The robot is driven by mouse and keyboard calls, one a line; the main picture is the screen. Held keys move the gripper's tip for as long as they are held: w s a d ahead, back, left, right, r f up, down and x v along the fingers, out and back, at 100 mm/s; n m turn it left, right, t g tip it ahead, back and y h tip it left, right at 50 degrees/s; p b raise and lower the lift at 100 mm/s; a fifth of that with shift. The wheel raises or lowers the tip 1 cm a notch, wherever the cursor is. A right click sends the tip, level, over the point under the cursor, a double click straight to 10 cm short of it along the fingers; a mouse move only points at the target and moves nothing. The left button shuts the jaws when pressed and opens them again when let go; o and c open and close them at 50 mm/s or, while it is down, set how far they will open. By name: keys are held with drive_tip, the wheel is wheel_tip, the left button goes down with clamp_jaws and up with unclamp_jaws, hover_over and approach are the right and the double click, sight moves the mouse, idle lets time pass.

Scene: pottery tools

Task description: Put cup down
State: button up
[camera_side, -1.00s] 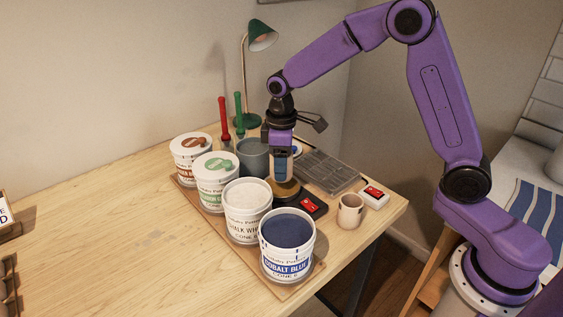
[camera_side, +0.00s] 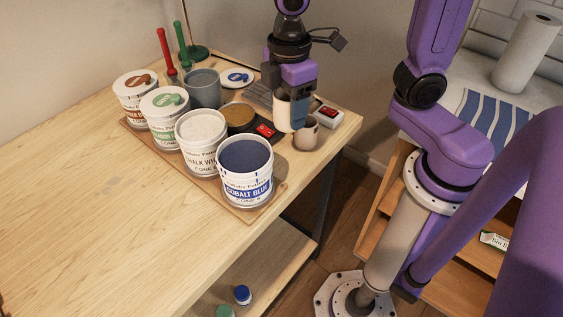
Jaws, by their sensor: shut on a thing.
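My gripper (camera_side: 292,114) is shut on a pale cup (camera_side: 282,114) in the side view. A blue-grey part at the jaws covers the cup's right side. The cup is roughly upright, above the right part of the table, just behind and left of a small beige cup (camera_side: 306,134). I cannot tell whether the held cup's base touches anything.
Several glaze tubs, including a cobalt blue one (camera_side: 245,171), stand on a wooden board (camera_side: 164,152). An amber-topped pot (camera_side: 238,116) and a black device with a red display (camera_side: 265,131) lie left of my gripper. The table's (camera_side: 85,195) left part is clear.

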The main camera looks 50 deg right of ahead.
drive_tip(key=s+d+n, duration=0.4)
drive_tip(key=s+d, duration=0.2)
drive_tip(key=s, duration=0.5)
drive_tip(key=w+a+f, duration=0.1)
drive_tip(key=w+f, duration=0.2)
drive_tip(key=w, duration=0.1)
drive_tip(key=w+a+f, duration=0.2)
drive_tip(key=w+f, duration=0.1)
drive_tip(key=w, duration=0.1)
drive_tip(key=w+a+f, duration=0.2)
drive_tip(key=w+f, duration=0.1)
drive_tip(key=w, duration=0.1)
drive_tip(key=shift+w+a+f, duration=0.15)
drive_tip(key=shift+a+f, duration=0.05)
drive_tip(key=shift+f, duration=0.1)
drive_tip(key=shift+w+f, duration=0.25)
drive_tip(key=shift+f, duration=0.15)
drive_tip(key=shift+a+f, duration=0.1)
drive_tip(key=shift+f, duration=1.35)
drive_tip(key=shift+f, duration=0.2)
drive_tip(key=o, duration=1.1)
drive_tip(key=shift+r, duration=0.1)
